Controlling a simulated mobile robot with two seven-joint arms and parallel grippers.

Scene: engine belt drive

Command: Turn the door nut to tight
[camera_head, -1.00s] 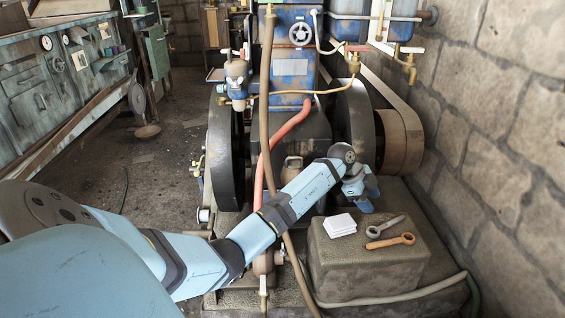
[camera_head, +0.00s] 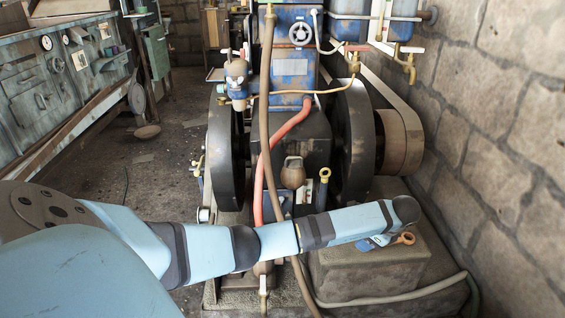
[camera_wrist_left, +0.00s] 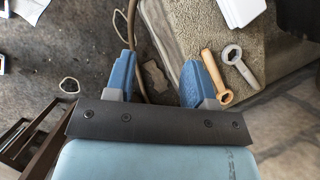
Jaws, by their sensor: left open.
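My left gripper (camera_head: 374,243) is low over the stone block beside the engine, mostly behind my own wrist in the head view. In the left wrist view its two blue fingers (camera_wrist_left: 157,72) stand wide apart with nothing gripped between them. A copper-coloured ring spanner (camera_wrist_left: 215,78) lies beside the right finger, which overlaps its handle; I cannot tell whether they touch. Its ring end shows in the head view (camera_head: 405,239). A grey ring spanner (camera_wrist_left: 239,66) lies to its right. I cannot pick out the door nut with certainty on the engine (camera_head: 300,135). My right gripper is not in view.
The stone block (camera_head: 345,278) bears the spanners and white sheets (camera_wrist_left: 240,10). A hose (camera_head: 400,298) runs around its base. Two black flywheels (camera_head: 355,140) flank the engine. A stone wall (camera_head: 495,150) closes the right side; the floor at left is fairly open.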

